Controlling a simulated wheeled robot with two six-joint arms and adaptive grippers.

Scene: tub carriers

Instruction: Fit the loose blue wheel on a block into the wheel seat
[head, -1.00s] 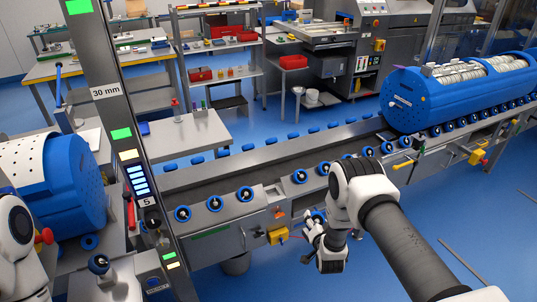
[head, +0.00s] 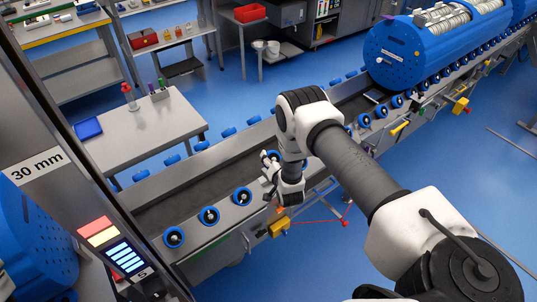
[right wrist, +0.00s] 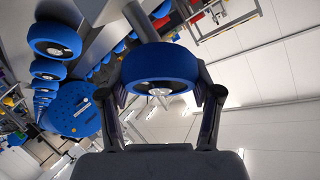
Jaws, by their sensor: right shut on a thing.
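My right gripper (head: 271,162) is at the near side rail of the conveyor, just right of a row of blue wheels (head: 242,196). In the right wrist view the gripper (right wrist: 162,92) is shut on a blue wheel (right wrist: 165,62), with one finger at each side of its rim and its metal hub showing. A grey metal part shows just behind the held wheel. The wheel seat is hidden behind my gripper and arm in the head view. I cannot tell whether the wheel touches the seat. The block is not visible. My left gripper is out of view.
The conveyor (head: 160,202) runs diagonally, with wheels along both rails. A large blue drum (head: 400,52) rests on its far part. A yellow box (head: 279,227) hangs below the near rail. A grey post with a 30 mm label (head: 36,165) stands at left. Blue floor is open at right.

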